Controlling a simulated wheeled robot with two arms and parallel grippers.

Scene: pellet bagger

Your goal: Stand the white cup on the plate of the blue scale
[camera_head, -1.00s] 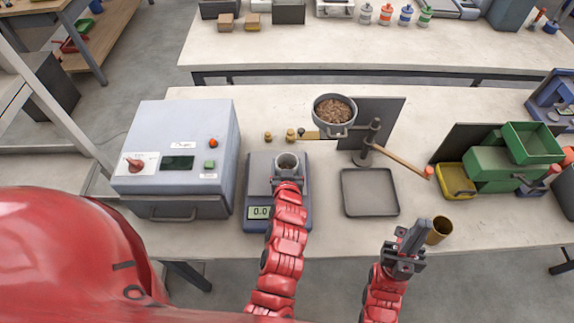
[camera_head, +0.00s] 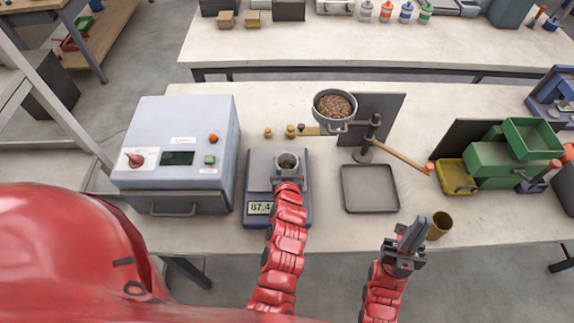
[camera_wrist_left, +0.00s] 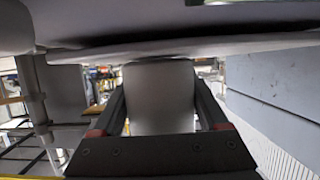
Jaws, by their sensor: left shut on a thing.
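The white cup (camera_head: 288,161) is upright over the plate of the blue scale (camera_head: 262,168) in the head view. The scale's display (camera_head: 260,208) reads about 87.4. My left gripper (camera_head: 288,176) is shut on the cup from the near side. In the left wrist view the cup's pale wall (camera_wrist_left: 160,98) stands between the two dark fingers (camera_wrist_left: 160,110). The gripper hides the cup's lower part and its base in the head view. My right gripper (camera_head: 412,240) is at the near table edge, away from the scale; its finger gap is unclear.
A grey box machine (camera_head: 182,140) stands left of the scale. A pan of pellets (camera_head: 335,106) sits behind, right of the scale, by a lever stand (camera_head: 368,142). A grey tray (camera_head: 370,188), a brass cup (camera_head: 440,226) and green bins (camera_head: 505,158) are to the right.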

